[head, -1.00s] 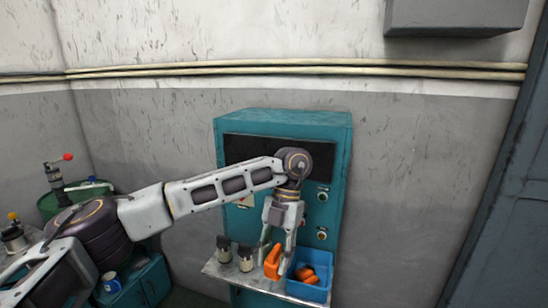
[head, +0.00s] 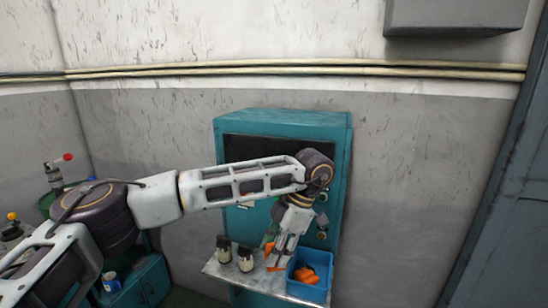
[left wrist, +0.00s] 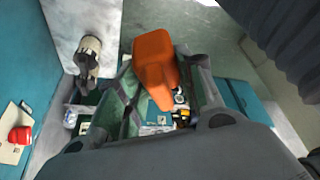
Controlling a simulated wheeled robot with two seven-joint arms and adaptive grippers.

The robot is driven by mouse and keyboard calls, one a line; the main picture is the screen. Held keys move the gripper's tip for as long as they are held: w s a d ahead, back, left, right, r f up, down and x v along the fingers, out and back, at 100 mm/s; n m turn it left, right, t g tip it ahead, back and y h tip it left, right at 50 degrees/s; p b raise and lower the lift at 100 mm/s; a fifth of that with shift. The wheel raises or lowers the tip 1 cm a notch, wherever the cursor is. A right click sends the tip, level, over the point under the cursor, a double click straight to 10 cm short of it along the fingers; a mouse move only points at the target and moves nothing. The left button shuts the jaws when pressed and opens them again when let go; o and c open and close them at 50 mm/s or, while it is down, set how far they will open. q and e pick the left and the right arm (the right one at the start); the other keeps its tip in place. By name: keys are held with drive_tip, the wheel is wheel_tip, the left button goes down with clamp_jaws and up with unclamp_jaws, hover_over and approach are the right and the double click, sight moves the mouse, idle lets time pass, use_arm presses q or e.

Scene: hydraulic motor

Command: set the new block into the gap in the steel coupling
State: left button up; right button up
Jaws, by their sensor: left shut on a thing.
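My left gripper (head: 276,257) is shut on an orange block (left wrist: 154,60). In the left wrist view the block sticks out beyond the two greenish fingers. In the head view the fingers cover most of the block, and it is beside the blue bin, above the metal shelf. Whether it touches the shelf is unclear. My right gripper is not in view.
The blue bin (head: 325,262) holds orange pieces (head: 306,275). Two dark-and-cream bottle-like items (head: 224,249) stand on the shelf (head: 232,276) left of the gripper. The teal cabinet (head: 225,122) rises behind. A red-knobbed lever (head: 68,157) stands at the left.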

use_arm(q)
drive_tip(key=m+t, duration=0.1)
drive_tip(key=m, duration=0.1)
drive_tip(key=w+m, duration=0.1)
drive_tip(key=m, duration=0.1)
drive_tip(key=m+t, duration=0.1)
drive_tip(key=m, duration=0.1)
drive_tip(key=shift+w+r+m+t, duration=0.2)
drive_tip(key=shift+r+m+t, duration=0.1)
drive_tip(key=shift+m, duration=0.1)
drive_tip(key=w+a+m+t+h, duration=0.3)
drive_tip(key=w+a+m+h, duration=0.35)
drive_tip(key=m, duration=1.05)
drive_tip(key=w+a+f+n+y, duration=0.1)
drive_tip(key=a+f+y, duration=0.1)
drive_tip(key=a+f, duration=0.5)
drive_tip(key=s+a+f+n, duration=0.1)
drive_tip(key=s+a+f, duration=0.5)
drive_tip(key=f, duration=0.6)
drive_tip(key=shift+a+f+n, duration=0.3)
drive_tip(key=shift+a+f, duration=0.1)
drive_tip(key=shift+a, duration=0.95)
drive_tip(key=shift+s, duration=0.1)
idle(2.0)
